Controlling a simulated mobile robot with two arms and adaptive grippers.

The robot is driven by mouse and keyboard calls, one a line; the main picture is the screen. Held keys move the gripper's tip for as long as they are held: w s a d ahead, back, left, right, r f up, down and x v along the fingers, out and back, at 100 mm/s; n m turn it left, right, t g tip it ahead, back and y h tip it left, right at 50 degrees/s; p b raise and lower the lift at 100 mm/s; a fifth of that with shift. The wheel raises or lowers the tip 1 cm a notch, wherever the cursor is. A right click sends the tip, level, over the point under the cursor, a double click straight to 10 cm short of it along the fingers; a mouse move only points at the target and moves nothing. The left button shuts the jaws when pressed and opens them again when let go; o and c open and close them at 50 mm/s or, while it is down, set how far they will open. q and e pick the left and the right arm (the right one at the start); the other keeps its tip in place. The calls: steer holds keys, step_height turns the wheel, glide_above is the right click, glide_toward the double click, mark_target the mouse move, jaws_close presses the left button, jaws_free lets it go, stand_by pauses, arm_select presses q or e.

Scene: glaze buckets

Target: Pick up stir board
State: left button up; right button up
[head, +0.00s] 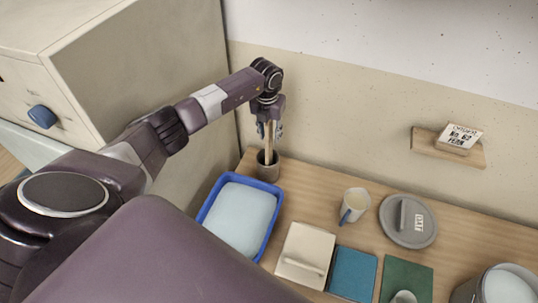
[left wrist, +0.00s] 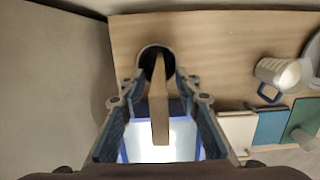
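The stir board (head: 268,150), a flat pale wooden stick, stands upright in a small dark round holder (head: 268,170) at the back left of the table. My left gripper (head: 269,131) is above the holder and points down, with its fingers on either side of the board's upper part. In the left wrist view the stir board (left wrist: 158,105) lies between the spread fingers, with a gap on both sides. Its lower end is hidden inside the holder (left wrist: 155,55). My right gripper is not in view.
A blue-rimmed tray (head: 205,213) with pale liquid stands just in front of the holder. A large beige box (head: 130,70) stands close on the left. A mug (head: 355,203), a grey lid (head: 408,236) and several flat tiles lie to the right.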

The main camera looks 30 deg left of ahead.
arm_select(q)
steer(key=shift+f, duration=0.1)
jaws_close()
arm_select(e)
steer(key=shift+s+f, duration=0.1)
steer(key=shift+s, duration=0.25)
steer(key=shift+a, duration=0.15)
